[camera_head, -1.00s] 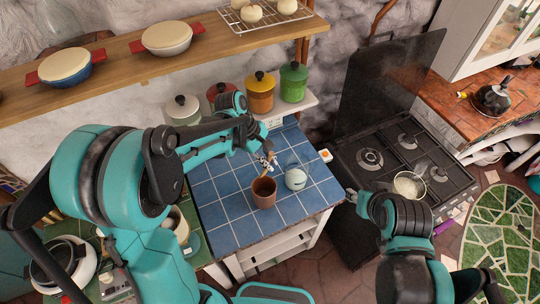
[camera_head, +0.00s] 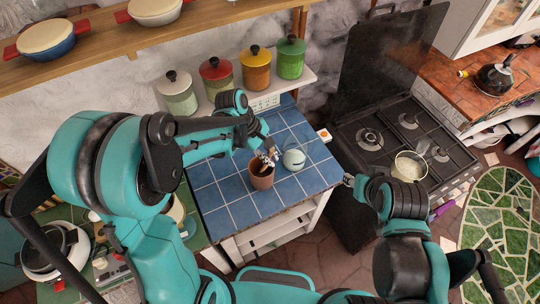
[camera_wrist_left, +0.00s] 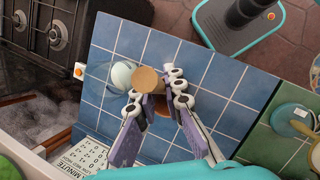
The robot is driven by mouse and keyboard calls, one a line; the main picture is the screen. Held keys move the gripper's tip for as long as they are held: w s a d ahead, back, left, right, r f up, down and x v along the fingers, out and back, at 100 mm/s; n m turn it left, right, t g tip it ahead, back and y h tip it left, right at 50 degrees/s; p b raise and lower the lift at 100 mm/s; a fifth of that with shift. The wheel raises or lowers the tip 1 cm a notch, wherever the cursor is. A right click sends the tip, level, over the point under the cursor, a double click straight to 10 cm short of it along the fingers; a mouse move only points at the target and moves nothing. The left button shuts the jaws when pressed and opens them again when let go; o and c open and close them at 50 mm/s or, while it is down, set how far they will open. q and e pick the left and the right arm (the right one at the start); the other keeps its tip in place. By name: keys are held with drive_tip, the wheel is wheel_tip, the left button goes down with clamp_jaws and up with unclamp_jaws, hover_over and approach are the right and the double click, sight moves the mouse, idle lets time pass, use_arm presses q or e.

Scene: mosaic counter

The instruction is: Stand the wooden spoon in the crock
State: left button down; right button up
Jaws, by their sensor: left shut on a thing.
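The brown crock (camera_head: 262,180) stands on the blue tiled counter. My left gripper (camera_head: 268,158) is at the crock's rim, with its fingertips overlapping the opening. In the left wrist view, the gripper (camera_wrist_left: 157,92) is shut on the wooden spoon, whose round tan end (camera_wrist_left: 146,79) shows between the fingertips. An orange-brown part of the crock (camera_wrist_left: 161,126) shows behind the fingers. The rest of the spoon is mostly hidden, and I cannot tell how far it is inside the crock. My right gripper (camera_head: 348,181) is by the stove's front left corner; its jaws are too small to read.
A clear glass with something pale (camera_head: 293,158) stands close to the right of the crock. Several lidded canisters (camera_head: 216,80) line the shelf behind. The stove (camera_head: 405,140) with a pot (camera_head: 409,166) is to the right. The counter's front left tiles (camera_head: 225,215) are free.

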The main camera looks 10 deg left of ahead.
use_arm(q)
drive_tip(key=shift+w+a+f+b, duration=0.25)
drive_tip(key=shift+w+f+b, duration=0.15)
drive_tip(key=shift+f+b, duration=0.9)
drive_tip(key=shift+w+a+f+b, duration=0.2)
drive_tip(key=shift+w+f+b, duration=0.15)
drive_tip(key=shift+f+b, duration=1)
drive_tip(key=shift+w+a+f+b, duration=0.25)
drive_tip(key=shift+w+f+b, duration=0.15)
drive_tip(key=shift+f+b, duration=0.9)
drive_tip(key=shift+f+p, duration=0.2)
drive_tip(key=shift+p, duration=0.15)
drive_tip(key=c, duration=0.7)
unclamp_jaws()
drive_tip(key=shift+c, duration=0.2)
drive_tip(key=shift+r+p, duration=3.4)
drive_tip(key=shift+r, duration=1.6)
